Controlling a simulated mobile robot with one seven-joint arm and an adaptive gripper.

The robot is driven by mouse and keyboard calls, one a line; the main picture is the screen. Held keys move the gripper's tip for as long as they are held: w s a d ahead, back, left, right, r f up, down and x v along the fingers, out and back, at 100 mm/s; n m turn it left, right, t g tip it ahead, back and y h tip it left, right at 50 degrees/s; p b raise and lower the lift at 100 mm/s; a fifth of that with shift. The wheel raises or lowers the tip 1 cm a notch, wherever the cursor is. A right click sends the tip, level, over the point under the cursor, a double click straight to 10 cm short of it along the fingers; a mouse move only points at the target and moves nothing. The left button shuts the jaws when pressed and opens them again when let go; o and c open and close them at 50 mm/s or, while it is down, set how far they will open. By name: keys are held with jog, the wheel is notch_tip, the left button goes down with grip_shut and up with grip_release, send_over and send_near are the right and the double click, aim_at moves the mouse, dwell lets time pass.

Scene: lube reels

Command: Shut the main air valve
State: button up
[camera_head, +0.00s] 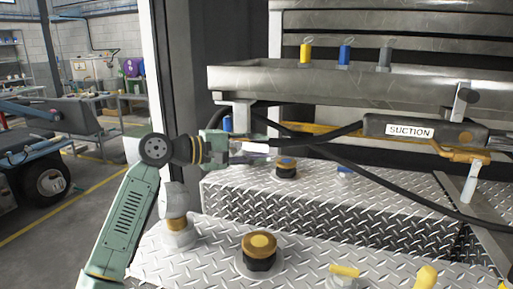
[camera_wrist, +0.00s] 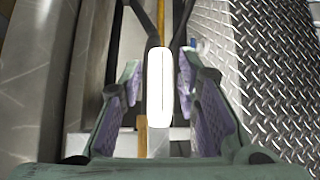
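A white, rounded, elongated handle (camera_wrist: 159,88) shows in the wrist view, pointing at the camera's middle. It looks like a valve lever, but no label on it is readable. My gripper (camera_wrist: 157,82) is open, with one purple-padded finger on each side of the handle and a visible gap on both sides. In the head view my gripper (camera_head: 262,150) reaches in below the metal tray, left of the SUCTION-labelled handle. The handle's base and what it joins are hidden there by my gripper.
A metal tray (camera_head: 330,84) with yellow, blue and grey fittings overhangs the area. A black hose (camera_head: 385,180) crosses below it. A grey SUCTION handle (camera_head: 410,130) hangs at right. Capped fittings, one with a brown cap (camera_head: 259,243), stand on the diamond-plate deck (camera_head: 205,262).

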grip_shut()
dwell(0.6)
